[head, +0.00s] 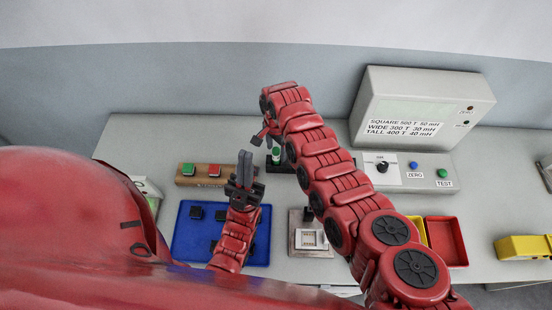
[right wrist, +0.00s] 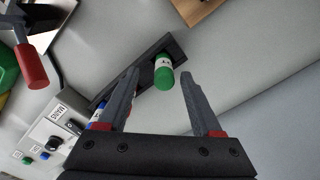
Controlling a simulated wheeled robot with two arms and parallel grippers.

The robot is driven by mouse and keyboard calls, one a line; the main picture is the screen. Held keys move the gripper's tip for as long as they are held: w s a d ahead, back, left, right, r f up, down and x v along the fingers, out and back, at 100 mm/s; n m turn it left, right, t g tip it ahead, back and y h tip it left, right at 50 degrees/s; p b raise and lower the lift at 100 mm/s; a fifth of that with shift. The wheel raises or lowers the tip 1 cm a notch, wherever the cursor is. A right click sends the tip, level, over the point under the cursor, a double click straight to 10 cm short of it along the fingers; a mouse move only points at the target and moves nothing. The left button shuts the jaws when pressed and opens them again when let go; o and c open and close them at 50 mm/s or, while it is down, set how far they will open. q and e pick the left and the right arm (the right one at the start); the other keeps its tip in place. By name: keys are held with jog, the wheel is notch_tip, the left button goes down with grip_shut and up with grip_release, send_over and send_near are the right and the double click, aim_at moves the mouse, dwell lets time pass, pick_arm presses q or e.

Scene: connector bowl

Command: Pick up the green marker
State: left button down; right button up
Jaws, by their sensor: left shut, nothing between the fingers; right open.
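The green marker (head: 276,153) stands upright in a dark holder (head: 283,167) at the middle of the bench. In the right wrist view the green marker (right wrist: 163,74), with a white label band, sits at the dark holder strip (right wrist: 146,80). My right gripper (head: 265,134) is open above the holder. In the right wrist view its fingers (right wrist: 160,76) lie on either side of the marker in the picture, with gaps to both; I cannot tell their height over it. My left gripper (head: 245,158) is shut and empty, left of the holder.
A wooden block with green and red pieces (head: 188,181) and a blue tray (head: 185,238) lie to the left. A beige fixture (head: 310,240) stands in front. A meter box (head: 420,105), control panel (head: 408,172) and red bin (head: 446,240) are to the right.

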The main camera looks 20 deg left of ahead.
aim_at(276, 156)
jog(key=f+b, duration=0.4)
jog(key=f, duration=0.1)
jog(key=shift+w+a, duration=0.2)
jog(key=shift+w, duration=0.1)
jog(key=shift+r, duration=0.1)
jog(key=shift+s, duration=0.1)
jog(key=shift+c, duration=0.9)
grip_shut()
